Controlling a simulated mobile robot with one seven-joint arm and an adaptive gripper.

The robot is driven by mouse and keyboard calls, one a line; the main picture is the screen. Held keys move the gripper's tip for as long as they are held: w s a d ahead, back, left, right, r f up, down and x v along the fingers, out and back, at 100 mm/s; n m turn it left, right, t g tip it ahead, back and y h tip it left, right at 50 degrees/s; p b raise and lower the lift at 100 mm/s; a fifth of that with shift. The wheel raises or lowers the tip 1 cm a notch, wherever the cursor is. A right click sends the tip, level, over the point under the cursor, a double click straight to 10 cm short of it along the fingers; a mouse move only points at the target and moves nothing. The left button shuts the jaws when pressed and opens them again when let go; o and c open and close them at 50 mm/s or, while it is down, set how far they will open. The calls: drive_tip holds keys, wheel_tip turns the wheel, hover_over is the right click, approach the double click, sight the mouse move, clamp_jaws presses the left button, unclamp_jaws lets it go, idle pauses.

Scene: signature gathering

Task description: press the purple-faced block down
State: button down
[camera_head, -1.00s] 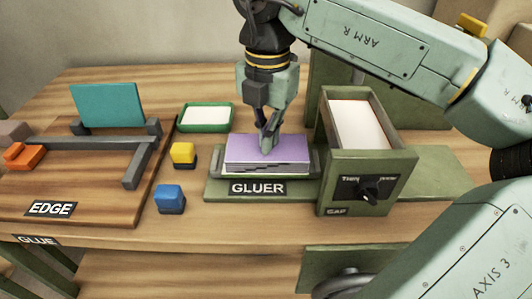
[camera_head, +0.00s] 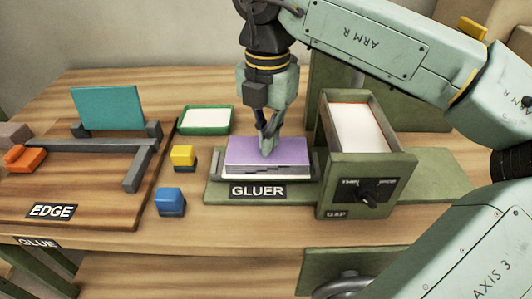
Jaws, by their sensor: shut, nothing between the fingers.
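The purple-faced block (camera_head: 245,154) lies in the dark-rimmed bed of the unit labelled GLUER (camera_head: 214,190). Its purple face is up, and pale and dark layers show along its front side. My gripper (camera_head: 267,150) is shut with nothing in it and points down. Its fingertips are at the purple face, right of its middle, and appear to touch it. The exact contact under the tips is hidden.
A green box with white contents (camera_head: 366,168) and a GAP dial stands close on the right. Left are a yellow block (camera_head: 182,155), a blue block (camera_head: 170,199), a green tray (camera_head: 181,128) and the EDGE board (camera_head: 100,208) with a teal panel (camera_head: 108,107).

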wheel_tip(320, 180, up, 8)
drive_tip(key=p, duration=0.4)
drive_tip(key=shift+f+p, duration=0.15)
drive_tip(key=shift+p, duration=0.2)
idle(0.4)
